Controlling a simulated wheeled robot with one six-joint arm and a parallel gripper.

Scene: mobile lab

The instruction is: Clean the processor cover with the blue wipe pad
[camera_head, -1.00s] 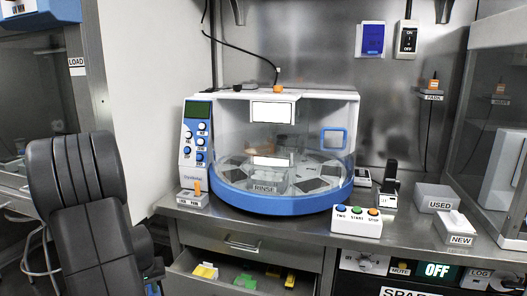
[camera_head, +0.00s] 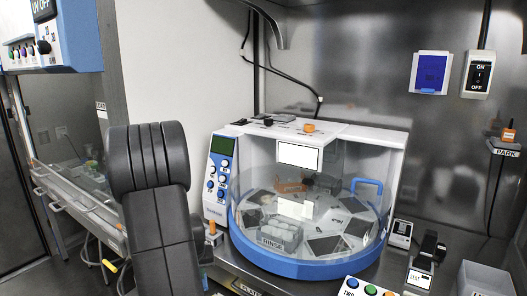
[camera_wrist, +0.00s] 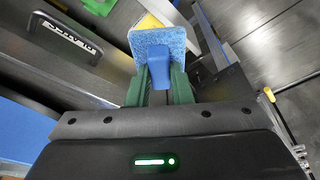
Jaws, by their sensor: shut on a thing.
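The blue wipe pad (camera_wrist: 158,42), a fuzzy light-blue square with a darker blue grip block (camera_wrist: 159,66), shows in the wrist view. My gripper (camera_wrist: 160,92) has its green fingers shut on that grip block, with the pad facing away from my wrist. In the head view the processor (camera_head: 305,200) stands on the bench at the centre right, white with a blue round base. Its clear cover (camera_head: 345,185) curves across the front and has a blue handle (camera_head: 367,188). My gripper and the pad are out of the head view.
A drawer with a dark handle (camera_wrist: 68,38) shows in the wrist view, with green (camera_wrist: 100,5) and yellow (camera_wrist: 160,10) items near the top. In the head view a button box (camera_head: 368,287) and a small dark stand (camera_head: 424,262) sit right of the processor.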

